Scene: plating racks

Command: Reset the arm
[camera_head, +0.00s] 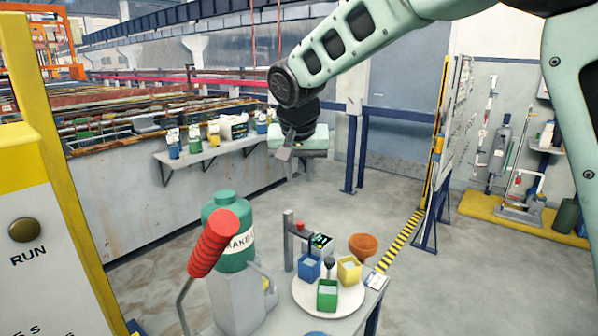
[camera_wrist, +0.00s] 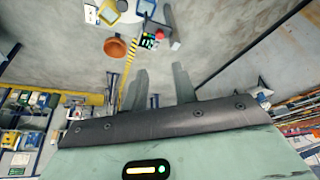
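My pale green arm (camera_head: 370,38) reaches in from the upper right of the head view and bends down at a dark wrist joint. My gripper (camera_head: 284,154) hangs in the air beyond the small table, clear of everything. In the wrist view the two grey fingers of my gripper (camera_wrist: 160,88) stand apart with bare floor showing between them. Nothing is held.
The small table carries a round white tray (camera_head: 303,303) with blue, green and yellow cups, an orange bowl (camera_head: 363,246), a green jug (camera_head: 230,254) and a red-handled lever (camera_head: 213,244). A wall shelf (camera_head: 196,156) holds small containers. Open floor lies right.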

